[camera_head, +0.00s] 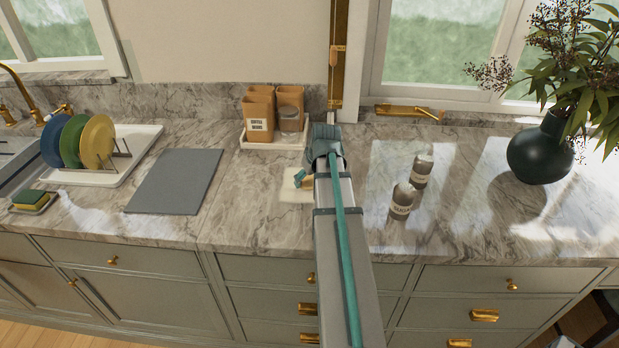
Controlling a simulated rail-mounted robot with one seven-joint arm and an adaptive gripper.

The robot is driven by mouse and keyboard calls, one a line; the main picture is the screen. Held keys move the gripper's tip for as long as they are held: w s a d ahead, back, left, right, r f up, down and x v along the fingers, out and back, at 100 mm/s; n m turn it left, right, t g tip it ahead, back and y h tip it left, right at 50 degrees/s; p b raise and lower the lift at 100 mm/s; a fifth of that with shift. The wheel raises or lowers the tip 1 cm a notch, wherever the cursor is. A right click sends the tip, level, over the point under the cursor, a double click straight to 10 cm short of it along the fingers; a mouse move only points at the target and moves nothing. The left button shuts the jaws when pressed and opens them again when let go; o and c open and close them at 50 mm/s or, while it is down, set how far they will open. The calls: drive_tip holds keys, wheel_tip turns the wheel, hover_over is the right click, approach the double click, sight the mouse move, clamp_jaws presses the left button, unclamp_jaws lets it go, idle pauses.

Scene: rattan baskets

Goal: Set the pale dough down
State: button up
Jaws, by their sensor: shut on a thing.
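My gripper (301,179) is low over the worktop (255,215), left of my arm, with its teal fingertips showing. It is shut on a small tan piece, the pale dough (309,184), which shows beside the fingers. The rest of the dough is hidden by the gripper and the arm. A pale flat patch (292,194) lies on the worktop just below the gripper. I cannot tell whether it is a thin sheet or light, or whether the dough touches it.
A tray (248,147) with tan canisters (258,109) and a glass jar (290,119) stands behind. A grey mat (175,181) and dish rack (122,162) are left. Two labelled shakers (402,203) and a dark vase (541,152) are right. Worktop between mat and gripper is clear.

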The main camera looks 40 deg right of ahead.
drive_tip(key=shift+f, duration=0.15)
drive_tip(key=o, duration=0.7)
drive_tip(key=b+v, duration=0.1)
drive_tip(key=v, duration=1.1)
drive_tip(key=shift+r+b, duration=0.2)
drive_tip(key=shift+b, duration=0.2)
